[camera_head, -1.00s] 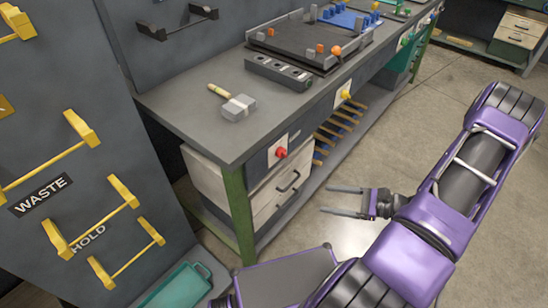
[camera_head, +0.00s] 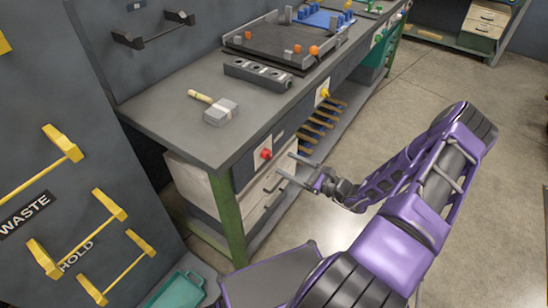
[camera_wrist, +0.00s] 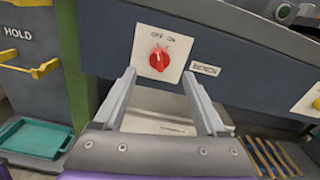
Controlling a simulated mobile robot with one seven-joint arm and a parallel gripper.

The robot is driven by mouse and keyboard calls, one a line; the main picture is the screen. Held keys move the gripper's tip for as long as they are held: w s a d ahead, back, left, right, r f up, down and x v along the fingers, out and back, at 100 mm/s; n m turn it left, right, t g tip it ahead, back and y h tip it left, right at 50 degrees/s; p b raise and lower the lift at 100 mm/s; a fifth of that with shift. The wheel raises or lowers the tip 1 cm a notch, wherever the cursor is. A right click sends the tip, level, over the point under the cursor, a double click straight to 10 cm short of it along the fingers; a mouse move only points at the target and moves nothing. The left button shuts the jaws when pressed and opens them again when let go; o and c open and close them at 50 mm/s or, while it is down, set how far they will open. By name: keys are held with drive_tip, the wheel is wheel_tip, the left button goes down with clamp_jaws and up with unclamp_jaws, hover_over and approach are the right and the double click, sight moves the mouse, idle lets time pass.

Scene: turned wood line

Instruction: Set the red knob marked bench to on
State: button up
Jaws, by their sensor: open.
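The red knob (camera_wrist: 159,59) sits on a white plate (camera_wrist: 176,45) on the bench's front face in the wrist view. The plate reads OFF at upper left and ON at upper right of the knob. The knob's pale mark points roughly upward; its exact setting is hard to tell. A small label (camera_wrist: 206,68) right of the plate is too blurred to read surely. In the head view the knob (camera_head: 266,154) is near the bench's front corner. My gripper (camera_head: 286,168) is open and empty, just in front of and below the knob, not visibly touching it.
A yellow knob (camera_head: 324,92) is farther along the bench front. A mallet (camera_head: 220,112) and a dark block with holes (camera_head: 258,74) lie on the bench top. Drawers (camera_head: 262,202) are below the knob. A green leg (camera_head: 228,215) stands left. Open floor lies right.

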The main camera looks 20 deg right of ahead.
sight(272, 157)
drive_tip(key=x, duration=0.6)
clamp_jaws()
idle(0.3)
